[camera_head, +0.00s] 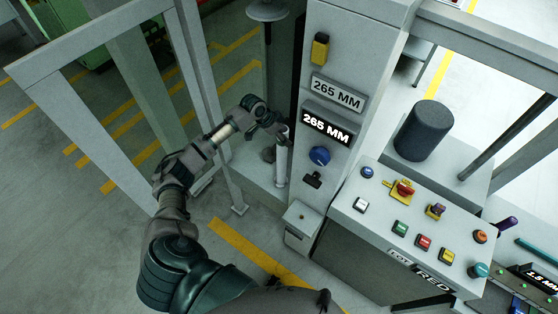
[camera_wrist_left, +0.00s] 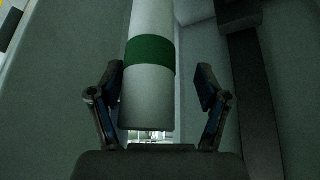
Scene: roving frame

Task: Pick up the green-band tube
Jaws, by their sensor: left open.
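The green-band tube (camera_wrist_left: 150,95) is a pale cylinder with a dark green band, seen close up in the left wrist view. Its lower end lies between the two fingers of my left gripper (camera_wrist_left: 162,100). The fingers are open, with a visible gap on the right side and a smaller one on the left. In the head view the white tube (camera_head: 282,160) stands upright in the machine's recess, beside my left gripper (camera_head: 281,135). The green band cannot be made out there. My right gripper is not in view.
A grey machine column (camera_head: 335,70) with "265 MM" displays stands just right of the tube. A control panel (camera_head: 410,225) with coloured buttons and a dark cylinder (camera_head: 424,131) are farther right. A grey frame post (camera_head: 200,80) stands left of the recess, close to my left arm.

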